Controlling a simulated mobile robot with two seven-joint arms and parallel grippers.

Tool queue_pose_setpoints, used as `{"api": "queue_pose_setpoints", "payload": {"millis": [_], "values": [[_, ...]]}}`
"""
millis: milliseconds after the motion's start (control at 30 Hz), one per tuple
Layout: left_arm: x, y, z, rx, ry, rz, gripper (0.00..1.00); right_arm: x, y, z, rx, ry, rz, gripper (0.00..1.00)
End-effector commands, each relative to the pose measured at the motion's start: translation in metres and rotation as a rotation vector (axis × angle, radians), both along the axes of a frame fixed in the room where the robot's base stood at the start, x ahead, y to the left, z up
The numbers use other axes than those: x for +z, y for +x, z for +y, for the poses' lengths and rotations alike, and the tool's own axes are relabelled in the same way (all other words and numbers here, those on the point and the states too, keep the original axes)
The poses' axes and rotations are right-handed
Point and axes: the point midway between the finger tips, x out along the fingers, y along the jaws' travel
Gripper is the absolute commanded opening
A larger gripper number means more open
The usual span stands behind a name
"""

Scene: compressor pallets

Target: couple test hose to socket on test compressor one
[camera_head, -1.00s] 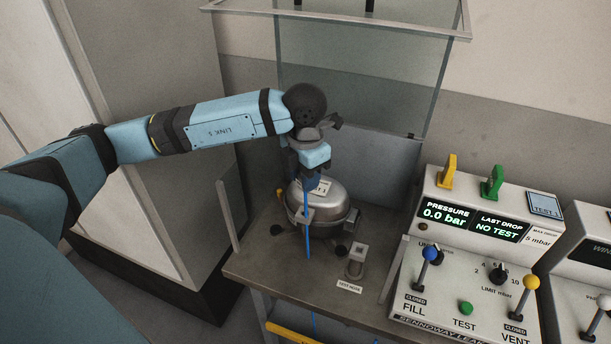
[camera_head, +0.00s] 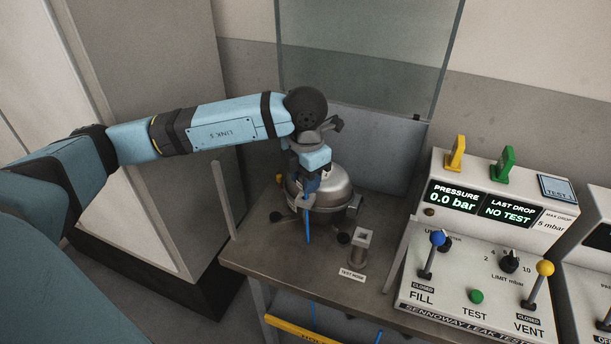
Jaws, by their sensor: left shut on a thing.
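The test compressor (camera_head: 338,188), a rounded grey metal dome on dark feet, stands on the bench. My left gripper (camera_head: 307,196) points down at its near left side and is shut on the blue test hose (camera_head: 308,230). A short length of the hose hangs below the fingers. The socket is hidden behind the gripper or too small to make out, so I cannot tell whether the hose end touches it. My right gripper is out of view.
An empty-looking grey holder (camera_head: 361,248) stands on the bench (camera_head: 285,262) behind a "TEST HOSE" label (camera_head: 352,275). The leak tester panel (camera_head: 480,250), reading 0.0 bar, is at the right. A clear guard (camera_head: 360,60) rises behind the compressor. A thin post (camera_head: 224,200) stands left.

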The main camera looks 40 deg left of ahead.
Motion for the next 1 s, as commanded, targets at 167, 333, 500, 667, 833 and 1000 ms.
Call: {"api": "queue_pose_setpoints", "payload": {"millis": [167,333,500,667,833,1000], "values": [[0.0006,0.0001,0.0000,0.000,0.000,0.000,0.00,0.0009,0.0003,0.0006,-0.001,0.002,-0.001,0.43],[0.0006,0.0001,0.0000,0.000,0.000,-0.001,0.00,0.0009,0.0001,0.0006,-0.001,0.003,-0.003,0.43],[-0.0001,0.0001,-0.0001,0.000,0.000,-0.001,0.00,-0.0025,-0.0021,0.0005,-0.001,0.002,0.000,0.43],[0.0003,0.0001,-0.0001,0.000,0.000,-0.001,0.00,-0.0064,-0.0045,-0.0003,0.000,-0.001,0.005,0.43],[0.0007,0.0001,-0.0001,0.000,0.000,-0.001,0.00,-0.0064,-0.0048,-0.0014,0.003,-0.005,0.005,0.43],[0.0007,0.0000,0.0000,0.000,0.000,-0.001,0.00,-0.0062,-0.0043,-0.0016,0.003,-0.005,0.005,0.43]]}}
